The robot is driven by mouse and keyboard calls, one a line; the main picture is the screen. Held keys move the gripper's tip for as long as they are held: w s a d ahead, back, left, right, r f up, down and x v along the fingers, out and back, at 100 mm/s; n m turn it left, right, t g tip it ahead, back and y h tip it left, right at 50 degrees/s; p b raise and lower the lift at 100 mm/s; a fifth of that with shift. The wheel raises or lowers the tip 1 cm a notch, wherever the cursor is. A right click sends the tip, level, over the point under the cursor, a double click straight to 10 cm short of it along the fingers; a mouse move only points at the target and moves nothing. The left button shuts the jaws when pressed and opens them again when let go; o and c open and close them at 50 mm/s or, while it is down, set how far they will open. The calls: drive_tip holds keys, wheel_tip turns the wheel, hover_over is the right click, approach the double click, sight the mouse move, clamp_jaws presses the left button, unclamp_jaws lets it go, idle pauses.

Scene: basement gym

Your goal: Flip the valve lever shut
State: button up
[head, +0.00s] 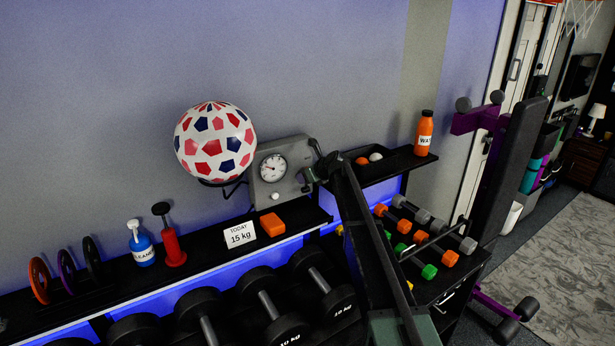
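A grey box with a round dial gauge (273,168) stands on the shelf against the wall, beside the ball. A small pale knob (276,196) sits on its front below the dial. It may be the end of the valve lever; I cannot make out the lever's arm or its angle. My gripper (312,172) is at the box's right edge, to the right of the dial and knob. Whether it touches the box is unclear. Its fingers are small and dark here, so their opening cannot be judged. My arm hides part of the shelf behind it.
A patterned ball (215,143) rests on a holder left of the box. An orange block (272,224), a "15 kg" card (240,235), a red pump (172,240) and a blue bottle (141,246) stand on the shelf. An orange bottle (424,134) stands right. Dumbbells (268,306) lie below.

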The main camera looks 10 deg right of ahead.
drive_tip(key=p+v, duration=0.6)
drive_tip(key=v, duration=0.4)
drive_tip(key=shift+s+r, duration=0.25)
drive_tip(key=shift+d, duration=0.15)
drive_tip(key=s+a+f+n+g+h+b, duration=0.1)
drive_tip(key=s+f+n, duration=0.6)
drive_tip(key=s, duration=0.8)
drive_tip(key=s+f+n+g+h+b, duration=0.3)
drive_tip(key=s+f+n+g+b, duration=0.2)
drive_tip(key=s+n+b, duration=0.3)
drive_tip(key=s+a+f+n+g+h+b, duration=0.1)
drive_tip(key=s+f+n, duration=0.7)
drive_tip(key=s, duration=1.4)
drive_tip(key=n+g+h+b, duration=0.1)
drive_tip(key=n+g+b, duration=0.1)
drive_tip(key=n, duration=0.3)
drive_tip(key=shift+s+a+f+n+b, duration=0.25)
drive_tip(key=shift+a+f+n+b, duration=0.05)
drive_tip(key=shift+b, duration=0.35)
